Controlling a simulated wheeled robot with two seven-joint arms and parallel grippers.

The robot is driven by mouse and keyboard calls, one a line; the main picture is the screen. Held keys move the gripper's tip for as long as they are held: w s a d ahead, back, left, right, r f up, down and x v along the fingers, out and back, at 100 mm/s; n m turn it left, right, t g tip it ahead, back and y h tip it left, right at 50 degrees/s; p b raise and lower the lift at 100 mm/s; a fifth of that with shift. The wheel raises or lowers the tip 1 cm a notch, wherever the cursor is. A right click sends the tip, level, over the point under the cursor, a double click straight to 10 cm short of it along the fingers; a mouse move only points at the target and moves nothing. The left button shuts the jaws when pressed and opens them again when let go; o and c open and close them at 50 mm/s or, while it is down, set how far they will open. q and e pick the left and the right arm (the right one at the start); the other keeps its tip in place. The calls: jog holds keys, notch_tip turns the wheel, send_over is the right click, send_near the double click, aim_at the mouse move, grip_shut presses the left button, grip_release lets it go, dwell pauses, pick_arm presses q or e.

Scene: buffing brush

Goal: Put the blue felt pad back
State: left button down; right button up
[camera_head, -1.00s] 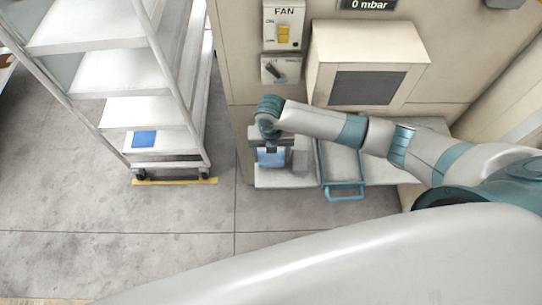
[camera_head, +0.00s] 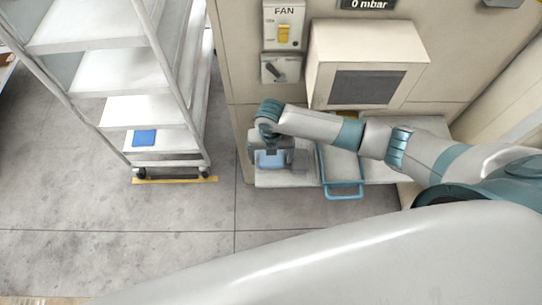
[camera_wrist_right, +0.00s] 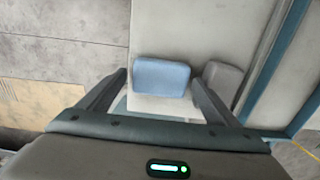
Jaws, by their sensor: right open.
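A light blue block with rounded corners (camera_head: 271,160), which looks like the blue felt pad, is on a pale stand at the left end of the bench. It also shows in the right wrist view (camera_wrist_right: 161,76). My right gripper (camera_wrist_right: 159,82) points down over it, open, with one finger on each side. I cannot tell whether the fingers touch it. In the head view, the right wrist and gripper (camera_head: 270,146) partly cover the block. A flat, darker blue square (camera_head: 144,138) lies on the low shelf of the cart. My left gripper is not in view.
A grey block (camera_wrist_right: 222,80) stands right beside the light blue one. A blue-framed tray with a handle (camera_head: 343,190) is to its right. A beige box with a dark window (camera_head: 367,88) is behind. The white shelf cart (camera_head: 150,110) stands left, with bare floor (camera_head: 190,215) in front.

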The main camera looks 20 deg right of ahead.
aim_at(271, 159)
jog(key=shift+r, duration=0.15)
notch_tip(271, 159, up, 12)
jog(key=b, duration=0.2)
dwell(0.4)
jog(key=shift+s, duration=0.1)
dwell(0.6)
